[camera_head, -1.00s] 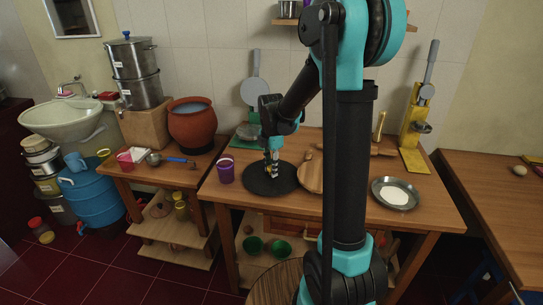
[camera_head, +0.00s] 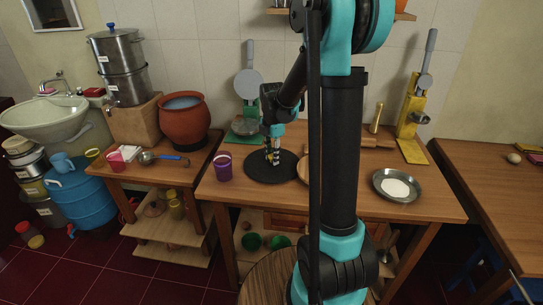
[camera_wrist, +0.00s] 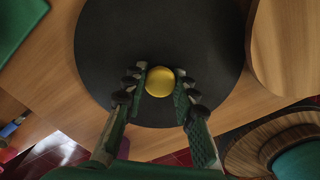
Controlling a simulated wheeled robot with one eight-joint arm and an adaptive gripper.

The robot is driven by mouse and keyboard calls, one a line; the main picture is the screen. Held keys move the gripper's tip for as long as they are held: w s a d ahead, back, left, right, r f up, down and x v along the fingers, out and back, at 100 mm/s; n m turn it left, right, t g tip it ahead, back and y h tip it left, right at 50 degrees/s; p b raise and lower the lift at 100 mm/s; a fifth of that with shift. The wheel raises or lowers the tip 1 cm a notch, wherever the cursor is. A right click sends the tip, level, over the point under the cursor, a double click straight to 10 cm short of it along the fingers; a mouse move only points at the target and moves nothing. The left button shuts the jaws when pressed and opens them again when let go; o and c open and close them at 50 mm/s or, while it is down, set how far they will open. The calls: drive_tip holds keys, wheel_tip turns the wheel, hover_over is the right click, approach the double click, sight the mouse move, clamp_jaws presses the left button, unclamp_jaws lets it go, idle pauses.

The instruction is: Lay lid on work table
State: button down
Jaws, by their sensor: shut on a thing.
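The lid is a flat dark round disc (camera_head: 271,171) on or just above the wooden work table (camera_head: 225,188); I cannot tell whether it touches the top. In the wrist view the disc (camera_wrist: 110,50) fills the upper middle. A round yellow knob (camera_wrist: 160,82) shows over it, between the two fingers of my gripper (camera_wrist: 161,88). My gripper (camera_head: 272,157) points down over the disc and is shut on the knob. The disc looks level.
A purple cup (camera_head: 223,168) stands just left of the disc. A round wooden board (camera_head: 303,170) sits close on its right, partly behind my arm. A metal plate with white contents (camera_head: 397,186) is farther right. A green-based press (camera_head: 246,128) stands behind.

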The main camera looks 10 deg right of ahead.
drive_tip(key=c, duration=1.2)
unclamp_jaws()
wheel_tip(320, 180, up, 12)
